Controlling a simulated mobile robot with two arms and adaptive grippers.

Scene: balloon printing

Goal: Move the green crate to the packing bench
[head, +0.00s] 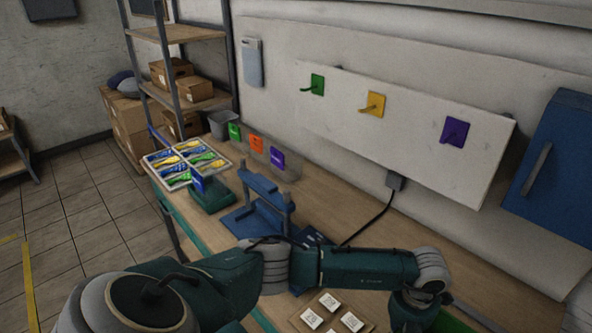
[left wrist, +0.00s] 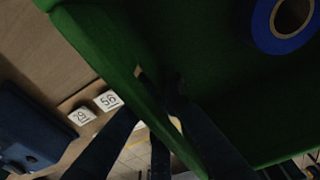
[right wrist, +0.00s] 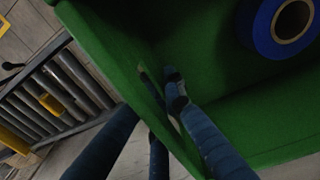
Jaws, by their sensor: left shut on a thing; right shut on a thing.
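The green crate (left wrist: 215,75) fills much of the left wrist view, with a blue roll (left wrist: 278,38) inside it. My left gripper (left wrist: 160,85) is shut on one wall of the crate, a finger on each side. The right wrist view shows the crate (right wrist: 205,55) and the blue roll (right wrist: 262,40) too, and my right gripper (right wrist: 160,82) is shut on a crate wall. In the head view only a bit of the crate (head: 452,321) shows at the bottom edge beside my left wrist; the rest and both fingertips are out of sight there.
A wooden bench (head: 330,190) runs along the wall, with a blue press (head: 262,205), a tray of balloons (head: 186,160) and numbered white blocks (head: 330,302). A board with coloured hooks (head: 400,125) hangs above. A slatted dark rack (right wrist: 62,95) stands below in the right wrist view.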

